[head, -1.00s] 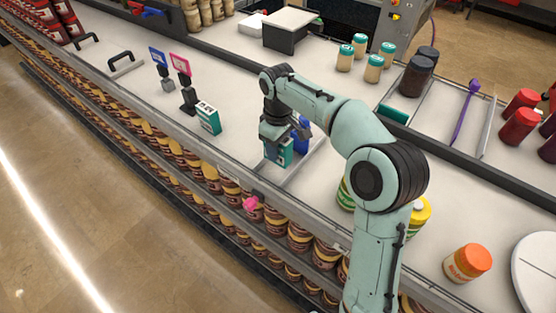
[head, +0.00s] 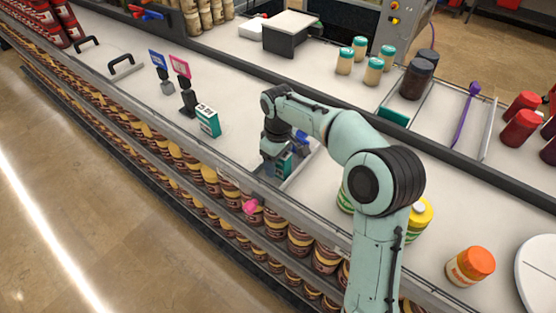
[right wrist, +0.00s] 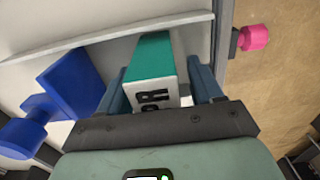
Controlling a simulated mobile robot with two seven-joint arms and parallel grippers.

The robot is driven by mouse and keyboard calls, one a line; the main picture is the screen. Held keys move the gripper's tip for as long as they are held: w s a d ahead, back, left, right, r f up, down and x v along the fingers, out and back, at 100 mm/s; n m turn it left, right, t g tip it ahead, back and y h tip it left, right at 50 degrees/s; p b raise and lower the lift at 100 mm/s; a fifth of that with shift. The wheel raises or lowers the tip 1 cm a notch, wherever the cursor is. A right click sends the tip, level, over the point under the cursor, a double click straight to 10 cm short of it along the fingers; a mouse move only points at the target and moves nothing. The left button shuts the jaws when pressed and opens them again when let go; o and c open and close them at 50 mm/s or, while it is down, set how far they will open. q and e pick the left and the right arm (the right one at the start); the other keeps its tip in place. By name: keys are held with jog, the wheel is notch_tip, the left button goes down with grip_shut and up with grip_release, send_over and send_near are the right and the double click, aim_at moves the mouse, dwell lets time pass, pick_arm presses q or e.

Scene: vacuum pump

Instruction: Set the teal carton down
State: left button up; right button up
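The teal carton (head: 284,165), teal with a white face and dark lettering, is between the fingers of my right gripper (head: 274,150), low over the counter's front edge beside a shallow grey-edged tray (head: 302,172). In the right wrist view, the carton (right wrist: 152,65) sits between the two blue fingers of the right gripper (right wrist: 162,88), which appear to press on its sides. Whether its base touches the surface is hidden. A second teal carton (head: 208,120) stands on the counter to the left. My left gripper is not in view.
A blue object (head: 302,137) is just behind the gripper; it also shows in the right wrist view (right wrist: 60,90). A pink knob (head: 250,206) sticks out at the front edge. Card stands (head: 186,95) are farther left. A yellow-capped jar (head: 420,215) stands to the right.

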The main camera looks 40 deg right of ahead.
notch_tip(320, 180, up, 12)
jog(key=shift+w+f+p, duration=0.1)
jog(key=shift+p, duration=1.1)
jog(key=shift+r, duration=0.3)
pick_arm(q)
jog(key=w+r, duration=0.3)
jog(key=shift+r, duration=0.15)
pick_arm(e)
jog(key=shift+f, duration=0.1)
